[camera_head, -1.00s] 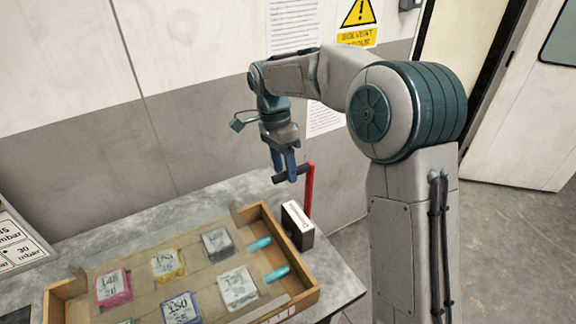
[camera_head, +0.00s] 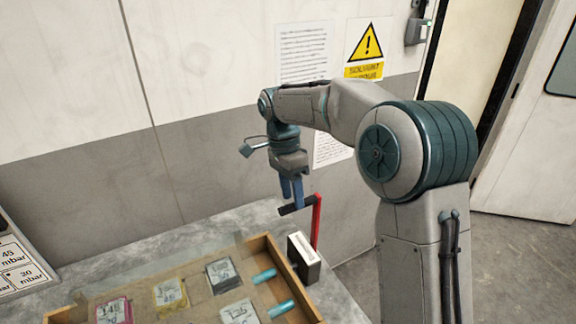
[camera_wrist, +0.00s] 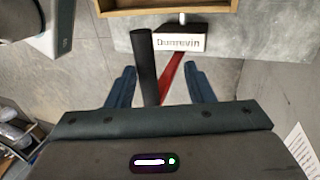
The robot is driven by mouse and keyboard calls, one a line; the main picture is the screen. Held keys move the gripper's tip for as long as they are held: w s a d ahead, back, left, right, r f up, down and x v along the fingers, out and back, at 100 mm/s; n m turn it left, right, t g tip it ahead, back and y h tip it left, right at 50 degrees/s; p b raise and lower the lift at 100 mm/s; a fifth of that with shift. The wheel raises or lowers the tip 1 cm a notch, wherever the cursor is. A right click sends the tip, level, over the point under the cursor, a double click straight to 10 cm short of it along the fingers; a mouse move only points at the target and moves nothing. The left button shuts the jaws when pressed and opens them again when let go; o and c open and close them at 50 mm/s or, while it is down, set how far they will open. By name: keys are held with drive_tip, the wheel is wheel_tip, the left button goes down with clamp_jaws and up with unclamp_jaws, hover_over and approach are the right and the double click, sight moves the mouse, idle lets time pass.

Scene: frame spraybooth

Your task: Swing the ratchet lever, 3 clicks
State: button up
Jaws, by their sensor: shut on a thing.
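The ratchet lever has a red arm (camera_head: 317,222) and a black handle (camera_head: 296,209). It rises beside a dark box with a white face (camera_head: 304,249) on the bench's right side. My gripper (camera_head: 292,193) points down from above, its blue fingers at the black handle, and is shut on it. In the wrist view, the handle (camera_wrist: 147,62) shows between the fingers (camera_wrist: 162,90), nearer the left one. The red arm (camera_wrist: 174,77) runs behind it to the box, lettered "Dunrevin" (camera_wrist: 179,42).
A wooden tray (camera_head: 282,262) with several labelled colored blocks and two teal cylinders stands left of the box. The grey wall (camera_head: 80,195) is behind the bench. A sign with pressure figures (camera_head: 18,265) is at the left edge.

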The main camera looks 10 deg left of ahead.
drive_tip(key=v, duration=1.2)
drive_tip(key=shift+a+r, duration=0.15)
drive_tip(key=shift+r, duration=0.1)
drive_tip(key=shift+s, duration=0.1)
